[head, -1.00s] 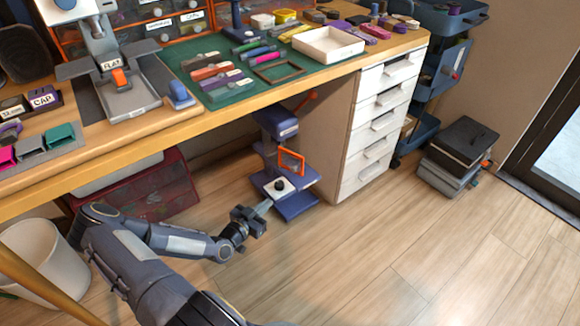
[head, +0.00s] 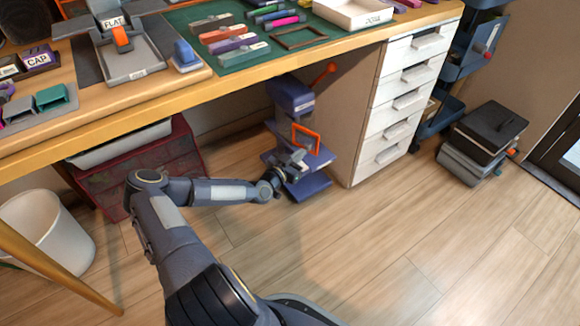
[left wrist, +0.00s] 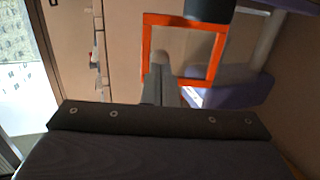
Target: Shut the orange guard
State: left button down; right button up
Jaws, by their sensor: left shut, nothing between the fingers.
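The orange guard (head: 307,129) is a square open frame on the blue-purple press (head: 291,97), which stands on the floor under the bench. The guard stands roughly upright below the press head. My left gripper (head: 299,158) is shut and empty, just below and in front of the guard. In the left wrist view the guard (left wrist: 185,21) fills the upper middle, and the shut fingers (left wrist: 157,82) point at its lower left part. Whether they touch it I cannot tell. The gripper hides part of the press base (head: 308,188). My right gripper is not in view.
The bench edge (head: 230,88) runs above my left arm. White drawers (head: 385,155) stand right of the press and a dark red drawer box (head: 150,165) to its left. A white bin (head: 50,235) is at far left. The floor in front is clear.

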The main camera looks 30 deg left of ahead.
pick_arm(q)
jog(key=shift+w, duration=0.65)
jog(key=shift+d, duration=0.15)
